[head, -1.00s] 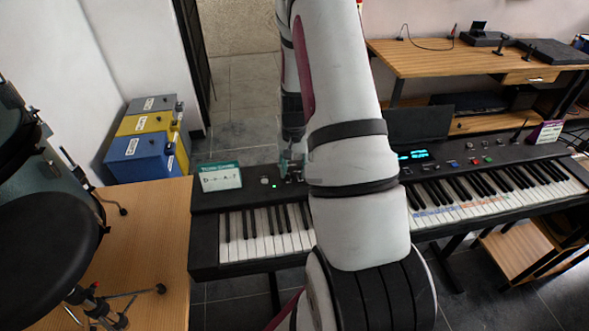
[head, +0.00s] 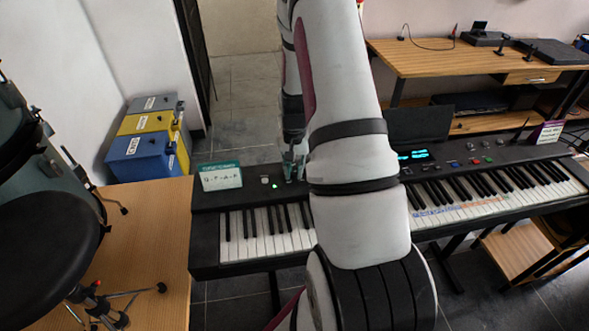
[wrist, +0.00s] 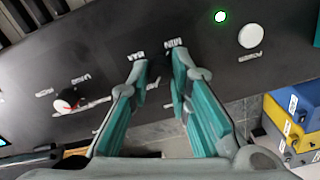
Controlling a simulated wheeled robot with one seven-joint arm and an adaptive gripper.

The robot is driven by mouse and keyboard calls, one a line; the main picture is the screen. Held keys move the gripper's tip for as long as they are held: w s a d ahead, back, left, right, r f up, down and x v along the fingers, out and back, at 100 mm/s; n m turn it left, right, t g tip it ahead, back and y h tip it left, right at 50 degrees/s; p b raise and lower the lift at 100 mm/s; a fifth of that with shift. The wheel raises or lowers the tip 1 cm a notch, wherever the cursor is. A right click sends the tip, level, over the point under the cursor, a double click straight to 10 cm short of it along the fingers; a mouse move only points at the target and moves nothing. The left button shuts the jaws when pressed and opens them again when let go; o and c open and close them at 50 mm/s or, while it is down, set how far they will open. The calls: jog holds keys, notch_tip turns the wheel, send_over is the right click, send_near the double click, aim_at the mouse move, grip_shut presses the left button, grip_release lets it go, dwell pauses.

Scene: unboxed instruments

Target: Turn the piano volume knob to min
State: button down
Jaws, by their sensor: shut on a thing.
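The black electric piano (head: 206,240) stands across the head view, and its dark control panel (wrist: 205,75) fills much of the wrist view. My gripper (wrist: 159,60) has its two teal-lined fingers down at the panel, by the white printed labels that appear to read MAX and MIN. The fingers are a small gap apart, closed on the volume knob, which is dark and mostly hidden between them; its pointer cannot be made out. In the head view my gripper (head: 293,172) is at the panel's left part, partly behind my arm.
A white round button (wrist: 251,36) and a lit green light (wrist: 220,17) sit right of the fingers. A red-and-white control (wrist: 66,101) is to the left. A small sign card (head: 221,178) stands on the piano's left end. Blue and yellow boxes (head: 140,146) are behind it.

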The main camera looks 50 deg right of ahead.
jog(key=n+p, duration=0.1)
jog(key=n, duration=0.3)
jog(key=shift+n, duration=0.3)
jog(key=n+p, duration=0.1)
jog(key=n, duration=0.3)
jog(key=shift+n+p, duration=0.3)
jog(key=shift+p, duration=0.05)
jog(key=n+p, duration=0.1)
jog(key=n, duration=0.3)
jog(key=shift+n, duration=0.3)
jog(key=n+p, duration=0.1)
jog(key=n, duration=0.3)
jog(key=n+p, duration=0.1)
jog(key=n, duration=0.8)
jog(key=shift+p, duration=0.35)
jog(key=n, duration=0.5)
jog(key=shift+n, duration=1.8)
